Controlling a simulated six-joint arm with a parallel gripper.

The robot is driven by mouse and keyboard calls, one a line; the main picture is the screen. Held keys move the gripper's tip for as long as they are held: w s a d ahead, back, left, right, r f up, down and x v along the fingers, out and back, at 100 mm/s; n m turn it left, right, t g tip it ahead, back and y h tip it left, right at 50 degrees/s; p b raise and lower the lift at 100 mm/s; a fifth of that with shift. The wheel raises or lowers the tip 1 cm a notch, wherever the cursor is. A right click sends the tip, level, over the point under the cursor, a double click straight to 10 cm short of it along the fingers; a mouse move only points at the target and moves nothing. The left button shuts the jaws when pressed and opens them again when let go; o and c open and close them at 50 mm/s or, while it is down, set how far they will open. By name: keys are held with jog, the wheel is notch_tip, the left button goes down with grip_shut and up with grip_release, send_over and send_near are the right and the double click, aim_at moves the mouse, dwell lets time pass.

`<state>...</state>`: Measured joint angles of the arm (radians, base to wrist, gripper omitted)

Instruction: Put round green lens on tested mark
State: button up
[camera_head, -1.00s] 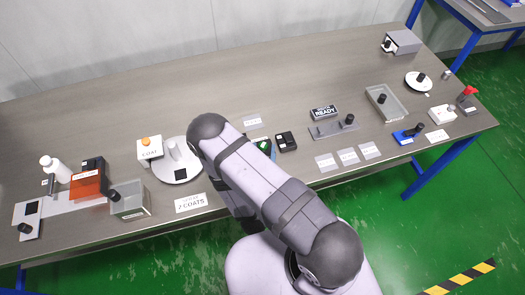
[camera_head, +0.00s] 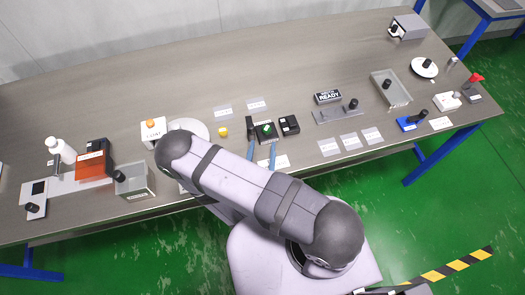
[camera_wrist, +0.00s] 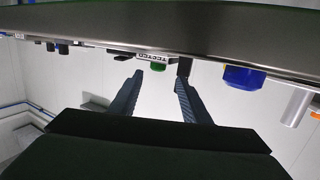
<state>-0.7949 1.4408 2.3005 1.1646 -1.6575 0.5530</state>
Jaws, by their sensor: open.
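The round green lens (camera_head: 267,129) sits on a dark square block in the middle of the bench; it also shows in the wrist view (camera_wrist: 158,66). My gripper (camera_head: 261,152) is open and empty, its two blue fingers just in front of that block. In the wrist view, which is upside down, the fingers (camera_wrist: 161,80) are apart with the green lens between and beyond their tips. A white label (camera_wrist: 153,57) seeming to read "tested" appears by the lens there. Blank-looking pale marks (camera_head: 257,104) and (camera_head: 222,112) lie behind; their print is unreadable in the head view.
A yellow cylinder (camera_head: 223,132) stands left of the lens and a black box (camera_head: 289,125) right of it. The white disc (camera_head: 195,127) is partly hidden by my arm.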

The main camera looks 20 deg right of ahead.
jog(key=shift+s+a+r, duration=0.1)
jog(key=shift+s, duration=0.35)
jog(key=shift+c, duration=0.6)
jog(key=shift+c, duration=0.4)
